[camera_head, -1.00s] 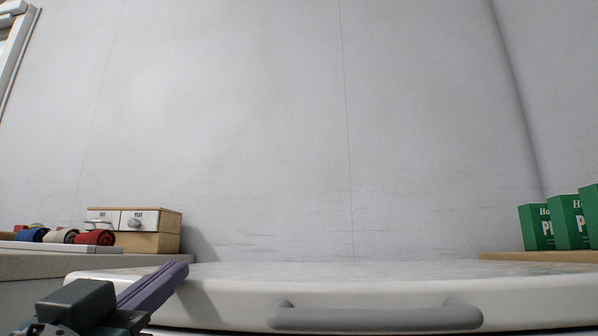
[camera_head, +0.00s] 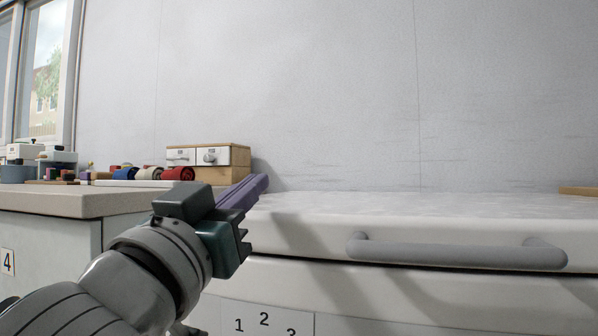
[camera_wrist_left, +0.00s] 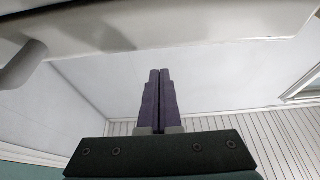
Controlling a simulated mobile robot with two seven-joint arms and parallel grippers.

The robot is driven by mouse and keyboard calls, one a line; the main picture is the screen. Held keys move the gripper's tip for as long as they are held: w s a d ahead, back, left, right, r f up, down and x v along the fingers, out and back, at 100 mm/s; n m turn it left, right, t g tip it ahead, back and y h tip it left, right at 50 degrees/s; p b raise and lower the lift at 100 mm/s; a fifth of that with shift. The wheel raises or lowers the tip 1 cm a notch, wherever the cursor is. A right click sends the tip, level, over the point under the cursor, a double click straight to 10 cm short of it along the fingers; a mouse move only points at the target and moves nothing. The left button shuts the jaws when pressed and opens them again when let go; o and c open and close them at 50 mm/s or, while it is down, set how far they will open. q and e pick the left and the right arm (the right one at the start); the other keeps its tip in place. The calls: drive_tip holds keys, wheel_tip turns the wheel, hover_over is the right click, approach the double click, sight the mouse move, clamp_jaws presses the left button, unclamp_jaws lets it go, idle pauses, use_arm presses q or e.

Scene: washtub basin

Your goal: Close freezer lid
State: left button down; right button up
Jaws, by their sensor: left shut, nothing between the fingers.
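The white freezer lid (camera_head: 310,228) lies low and about level over the white freezer body (camera_head: 400,294). A thin dark line runs between them, and I cannot tell whether the lid rests fully on the body. A grey bar handle (camera_head: 455,252) is on the lid's front. My left gripper (camera_head: 258,184) is at the lid's left front corner, its purple fingers together and empty. I cannot tell whether they touch the lid. In the left wrist view the fingers (camera_wrist_left: 159,78) are side by side, near the lid edge (camera_wrist_left: 180,38). My right gripper is out of view.
A counter (camera_head: 80,199) stands left of the freezer, with rolled cloths (camera_head: 148,173) and a small wooden drawer box (camera_head: 222,160) on it. A wall is behind, with a window (camera_head: 46,75) at the far left. The lid's top looks clear.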

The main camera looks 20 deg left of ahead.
use_arm(q)
drive_tip(key=s+r+v, duration=0.1)
drive_tip(key=r+v, duration=0.1)
drive_tip(key=v, duration=0.7)
wheel_tip(320, 180, up, 5)
drive_tip(key=a+n+g+y+p, duration=0.15)
drive_tip(key=g+p, duration=0.25)
drive_tip(key=p, duration=0.8)
drive_tip(key=s+r+m+g+h+p, duration=0.1)
drive_tip(key=s+r+g+p, duration=0.4)
drive_tip(key=p, duration=0.6)
drive_tip(key=s+d+r+m+g+p, duration=0.1)
drive_tip(key=s+r+g+p, duration=0.2)
drive_tip(key=s+g+p, duration=0.55)
drive_tip(key=s+r+m+g+h+p, duration=0.15)
drive_tip(key=s+r+p, duration=0.35)
drive_tip(key=p, duration=0.8)
wheel_tip(320, 180, up, 34)
drive_tip(key=p, duration=3.4)
drive_tip(key=shift+w+y+p, duration=0.25)
drive_tip(key=shift+y+p, duration=0.15)
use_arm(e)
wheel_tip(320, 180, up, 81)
use_arm(q)
drive_tip(key=shift+r, duration=0.15)
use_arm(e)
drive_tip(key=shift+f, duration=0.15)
